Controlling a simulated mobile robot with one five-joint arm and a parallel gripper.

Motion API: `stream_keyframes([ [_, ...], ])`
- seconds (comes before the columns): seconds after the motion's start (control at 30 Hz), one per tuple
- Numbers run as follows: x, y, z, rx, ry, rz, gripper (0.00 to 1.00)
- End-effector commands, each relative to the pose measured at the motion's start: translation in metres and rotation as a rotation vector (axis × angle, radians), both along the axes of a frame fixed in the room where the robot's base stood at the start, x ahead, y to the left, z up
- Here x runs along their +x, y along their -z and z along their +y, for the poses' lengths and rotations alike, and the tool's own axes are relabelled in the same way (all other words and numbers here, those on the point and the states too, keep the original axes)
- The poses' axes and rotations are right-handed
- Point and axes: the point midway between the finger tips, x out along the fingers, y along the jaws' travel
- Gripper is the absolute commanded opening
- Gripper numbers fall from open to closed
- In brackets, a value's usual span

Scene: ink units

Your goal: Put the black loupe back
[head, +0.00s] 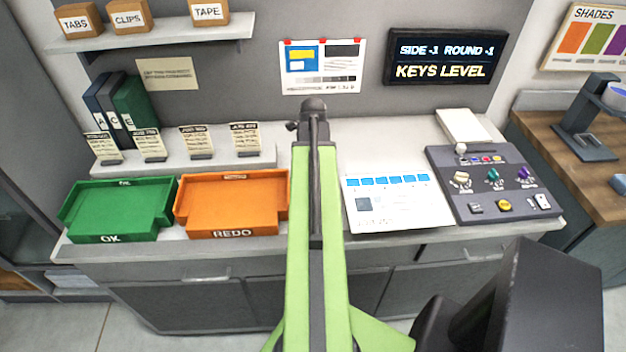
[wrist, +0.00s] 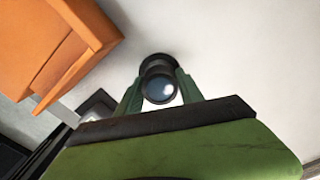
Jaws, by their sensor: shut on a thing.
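The black loupe (wrist: 158,63) is a short dark cylinder with a glassy lens, in the middle of the wrist view. My gripper (wrist: 160,88) is shut on it, with one green finger on each side. Behind it is a pale, plain surface; I cannot tell whether the loupe touches it. In the head view my green arm reaches over the counter between the orange tray and the printed sheet. There the arm hides the gripper, and I cannot make out the loupe.
The orange REDO tray (head: 231,233) is close on the left and also shows in the wrist view (wrist: 55,45). A green OK tray (head: 119,237) stands further left. To the right lie a printed sheet (head: 398,215) and a control panel (head: 493,184). Small cards stand behind the trays.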

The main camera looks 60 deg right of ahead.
Motion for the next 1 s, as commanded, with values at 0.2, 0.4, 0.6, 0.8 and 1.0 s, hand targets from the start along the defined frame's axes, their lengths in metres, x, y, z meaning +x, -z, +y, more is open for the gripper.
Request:
stream_keyframes([
  [0.2,0.000,0.003,0.000,0.000,-0.001,0.000,0.04],
  [0.4,0.000,0.007,0.000,0.000,-0.001,0.000,0.48],
  [0.6,0.000,0.006,0.000,0.000,-0.001,0.000,0.66],
  [0.8,0.001,0.006,0.000,0.000,-0.002,0.000,0.66],
  [1.0,0.001,-0.005,0.001,0.000,-0.002,0.000,0.66],
])
